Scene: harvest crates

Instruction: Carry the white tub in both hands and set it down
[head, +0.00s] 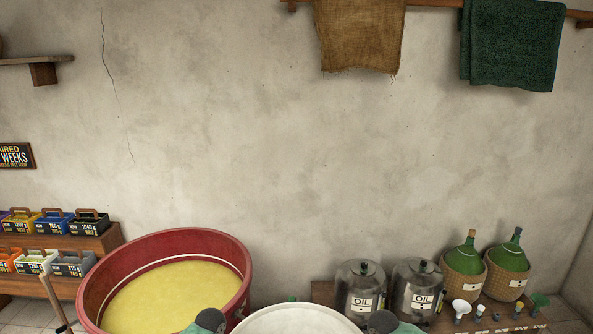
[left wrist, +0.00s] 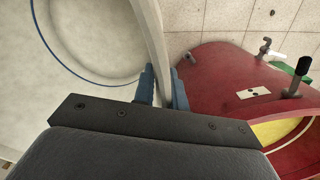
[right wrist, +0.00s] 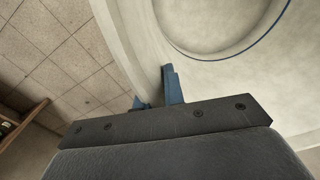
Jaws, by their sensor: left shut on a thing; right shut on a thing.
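The white tub (head: 297,320) shows only its top at the bottom edge of the head view. In the left wrist view its rim and wall (left wrist: 145,25) run between the blue fingers of my left gripper (left wrist: 163,88), which is shut on the rim. In the right wrist view the opposite wall (right wrist: 122,35) passes between the fingers of my right gripper (right wrist: 155,92), also shut on the rim. The tub's inside looks empty, with a blue ring line on its floor. What lies under the tub is hidden.
A red vat (head: 240,262) of yellow liquid stands close on the left; its wall (left wrist: 215,75) with taps is beside the tub. On the right, oil canisters (head: 360,290) and green wicker bottles (head: 465,275) stand on a low wooden stand. Small crates (head: 72,265) sit far left.

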